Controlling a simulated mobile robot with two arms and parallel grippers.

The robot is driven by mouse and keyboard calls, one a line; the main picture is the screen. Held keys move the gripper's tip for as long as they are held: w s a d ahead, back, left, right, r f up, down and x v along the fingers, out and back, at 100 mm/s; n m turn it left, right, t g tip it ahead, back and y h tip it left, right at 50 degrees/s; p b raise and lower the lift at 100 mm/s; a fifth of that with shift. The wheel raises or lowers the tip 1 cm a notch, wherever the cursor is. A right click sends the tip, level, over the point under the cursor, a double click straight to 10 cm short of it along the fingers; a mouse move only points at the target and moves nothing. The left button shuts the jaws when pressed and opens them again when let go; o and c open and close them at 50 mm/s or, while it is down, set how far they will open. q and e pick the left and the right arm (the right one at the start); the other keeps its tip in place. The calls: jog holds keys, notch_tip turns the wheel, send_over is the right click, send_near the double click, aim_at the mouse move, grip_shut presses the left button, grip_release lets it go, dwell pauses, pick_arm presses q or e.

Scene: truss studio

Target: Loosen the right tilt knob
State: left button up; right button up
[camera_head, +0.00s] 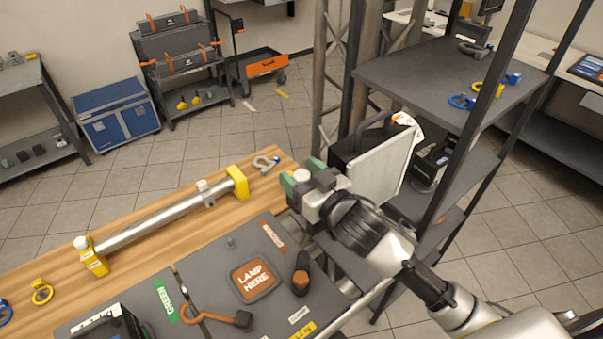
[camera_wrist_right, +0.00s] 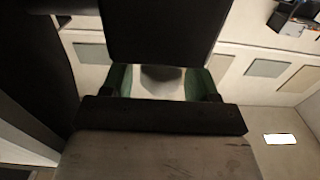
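A lamp panel with a pale face (camera_head: 380,178), a black housing and a tag on top stands upright beyond the bench's right end. My right gripper (camera_head: 302,175) is at the panel's left, with its green fingertips apart. A pale rounded piece shows between the fingertips; it also shows in the right wrist view (camera_wrist_right: 162,78), with narrow gaps beside it. I cannot tell for sure whether it is the right tilt knob or whether it is touched. A dark block (camera_wrist_right: 160,35) hides what lies past the fingertips. My left gripper is not in view.
A wooden bench (camera_head: 150,215) bears a metal pipe (camera_head: 150,222) in yellow brackets and a shackle (camera_head: 265,164). A grey mat has a "LAMP HERE" patch (camera_head: 254,279) and a dark orange-ended tool (camera_head: 300,278). A dark shelf rack (camera_head: 430,75) stands close at the right.

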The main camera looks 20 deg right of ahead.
pick_arm(q)
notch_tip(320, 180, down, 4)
jog(key=b, duration=0.4)
pick_arm(e)
jog(key=v, duration=1)
jog(key=shift+s+d, duration=0.2)
jog(key=shift+s, duration=0.15)
